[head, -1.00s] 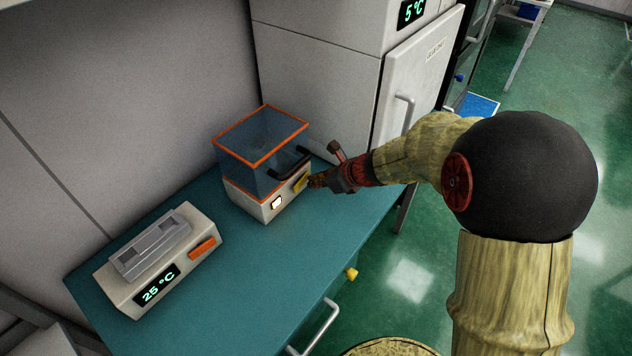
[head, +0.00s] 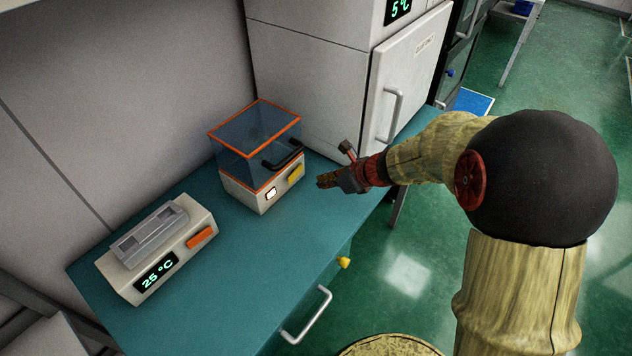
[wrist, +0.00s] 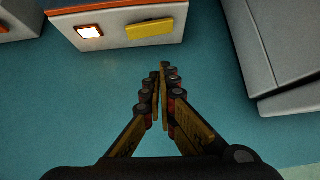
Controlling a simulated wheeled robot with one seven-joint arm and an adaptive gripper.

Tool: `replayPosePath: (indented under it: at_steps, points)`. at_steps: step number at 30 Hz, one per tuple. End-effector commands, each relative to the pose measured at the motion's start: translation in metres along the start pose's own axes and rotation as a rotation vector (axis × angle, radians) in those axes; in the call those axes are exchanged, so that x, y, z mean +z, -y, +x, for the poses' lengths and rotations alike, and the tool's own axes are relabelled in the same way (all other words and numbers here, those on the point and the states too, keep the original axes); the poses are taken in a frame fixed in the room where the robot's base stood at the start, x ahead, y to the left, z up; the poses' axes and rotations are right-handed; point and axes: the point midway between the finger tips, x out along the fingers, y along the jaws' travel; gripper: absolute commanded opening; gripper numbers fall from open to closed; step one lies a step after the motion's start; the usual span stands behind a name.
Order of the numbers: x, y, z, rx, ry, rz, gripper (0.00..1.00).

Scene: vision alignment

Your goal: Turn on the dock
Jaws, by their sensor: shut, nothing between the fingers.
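A device with a white base (head: 243,192) and a clear cover with orange rims (head: 258,135) stands on the teal bench in the head view. Its front has a lit white square (head: 271,194) and a yellow button (head: 296,173). In the wrist view the lit square (wrist: 90,31) and yellow button (wrist: 150,28) are at the top. A second white unit (head: 128,282) reads 25 °C and has an orange button (head: 201,237). I cannot tell which unit is the dock. My gripper (wrist: 163,68) is shut and empty, apart from the yellow button, in front of it.
A tall white cabinet with a door (head: 410,75) and a 5 °C display stands behind the bench at right. A drawer handle (head: 308,316) and yellow knob (head: 343,263) are on the bench front. The teal bench top (head: 250,260) is clear before the units.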

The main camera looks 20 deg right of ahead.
Motion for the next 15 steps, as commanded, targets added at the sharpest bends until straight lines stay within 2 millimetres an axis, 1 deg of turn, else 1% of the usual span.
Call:
replayPosePath:
  at_steps: [1,6,10,15]
  points:
    - [0.007,0.003,-0.018,-0.005,0.004,-0.001,0.0]
    - [0.006,0.007,-0.051,-0.004,0.003,0.0,0.0]
    - [0.005,0.009,-0.07,-0.003,0.004,-0.001,0.0]
    - [0.003,0.009,-0.081,-0.002,0.002,-0.002,0.0]
